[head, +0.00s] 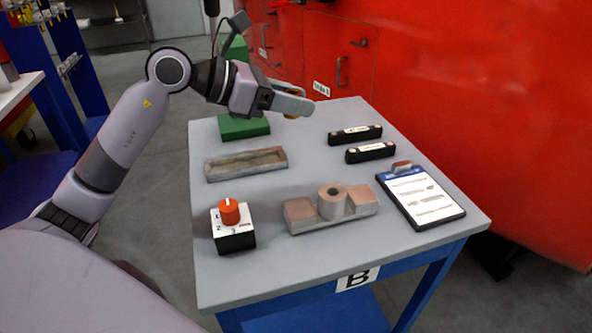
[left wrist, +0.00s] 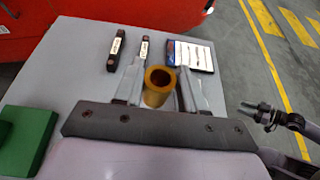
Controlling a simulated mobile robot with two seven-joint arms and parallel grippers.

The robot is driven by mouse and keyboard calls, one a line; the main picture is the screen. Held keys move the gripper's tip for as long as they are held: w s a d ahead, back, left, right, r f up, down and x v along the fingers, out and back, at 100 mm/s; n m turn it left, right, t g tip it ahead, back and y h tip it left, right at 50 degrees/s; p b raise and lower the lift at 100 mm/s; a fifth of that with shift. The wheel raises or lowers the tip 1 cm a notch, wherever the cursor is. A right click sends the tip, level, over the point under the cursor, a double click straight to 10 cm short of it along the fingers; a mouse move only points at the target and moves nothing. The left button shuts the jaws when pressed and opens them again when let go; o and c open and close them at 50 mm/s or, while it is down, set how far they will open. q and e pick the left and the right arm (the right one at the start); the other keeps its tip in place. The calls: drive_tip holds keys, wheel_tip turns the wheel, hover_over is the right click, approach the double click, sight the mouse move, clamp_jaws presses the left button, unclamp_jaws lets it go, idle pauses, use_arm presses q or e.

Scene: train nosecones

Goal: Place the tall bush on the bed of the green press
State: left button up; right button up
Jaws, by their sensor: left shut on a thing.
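The tall bush, a brass-coloured hollow cylinder, shows between my left fingers in the left wrist view (left wrist: 158,86); in the head view only slivers of it show beside the fingers. My left gripper (head: 292,103) is shut on it and holds it above the far part of the table. The green press (head: 243,127) stands at the table's far left edge, its column partly hidden behind my arm. My gripper is to the right of the press. A green part of the press also shows at the left of the left wrist view (left wrist: 28,138).
On the grey table (head: 300,268) are an empty tray (head: 215,174), a block holder (head: 300,217) with a grey bush (head: 331,203), a box with an orange knob (head: 229,212), two black bars (head: 356,134) and a clipboard (head: 424,200). A red body (head: 490,110) stands behind.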

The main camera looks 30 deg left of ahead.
sight(293, 183)
use_arm(q)
wheel_tip(293, 183, down, 15)
drive_tip(key=shift+b, duration=0.5)
drive_tip(key=shift+f, duration=0.2)
drive_tip(key=o, duration=1.1)
